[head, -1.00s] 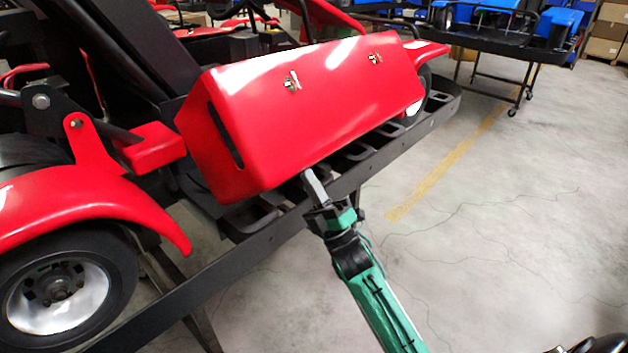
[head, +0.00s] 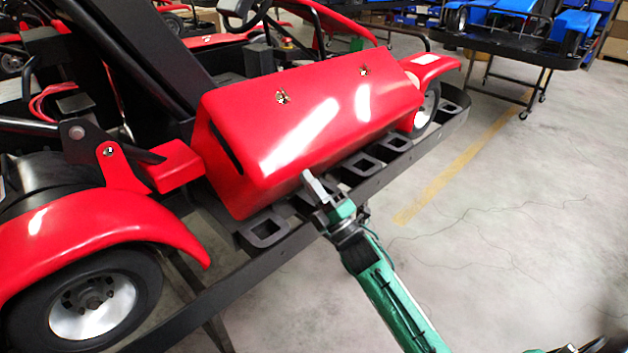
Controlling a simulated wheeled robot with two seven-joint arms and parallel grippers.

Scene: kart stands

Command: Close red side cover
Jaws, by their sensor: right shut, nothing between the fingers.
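The red side cover (head: 290,135) is on the side of the kart in the middle of the head view. It is a long red box-like panel with two metal latches, one on the left (head: 283,97) and one on the right (head: 364,71). It looks tilted, with its lower edge above the black side frame. My right gripper (head: 308,178) is shut and empty, its fingertips at the cover's lower front edge. I cannot tell whether they touch it. My left gripper is not in view.
The black frame rail (head: 290,245) with open slots runs below the cover. A red fender (head: 100,230) and rear wheel (head: 95,305) are at the left. Blue karts (head: 530,25) stand on a wheeled stand at the back right. The concrete floor (head: 500,200) at the right is clear.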

